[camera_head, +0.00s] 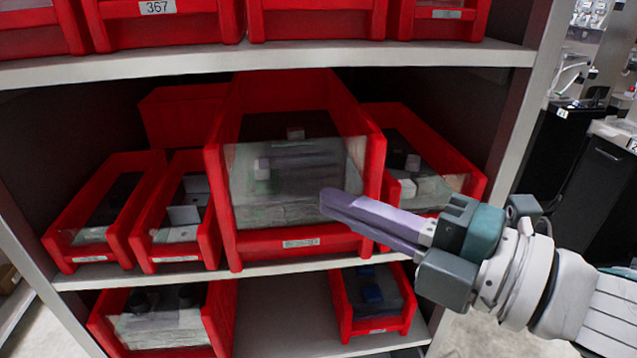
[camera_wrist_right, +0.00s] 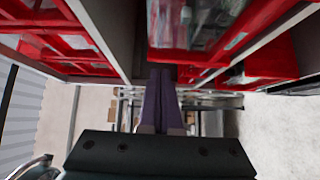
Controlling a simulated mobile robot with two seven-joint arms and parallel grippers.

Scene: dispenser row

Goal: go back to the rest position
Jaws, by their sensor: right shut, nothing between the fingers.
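My right gripper (camera_head: 328,200) comes in from the right in the head view, in front of the large red bin (camera_head: 300,246) on the middle shelf. Its purple fingers are shut together with nothing between them. The fingertips overlap the clear front of the bin in the picture; I cannot tell whether they touch it. In the right wrist view the two closed fingers (camera_wrist_right: 160,88) point along the red bins. My left gripper is not in view.
Smaller red bins stand left (camera_head: 180,262) and right (camera_head: 440,170) of the large bin. The shelf above (camera_head: 280,62) holds more bins, and the lower shelf holds a bin with blue items (camera_head: 372,326). Open floor and dark cabinets (camera_head: 600,180) lie to the right.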

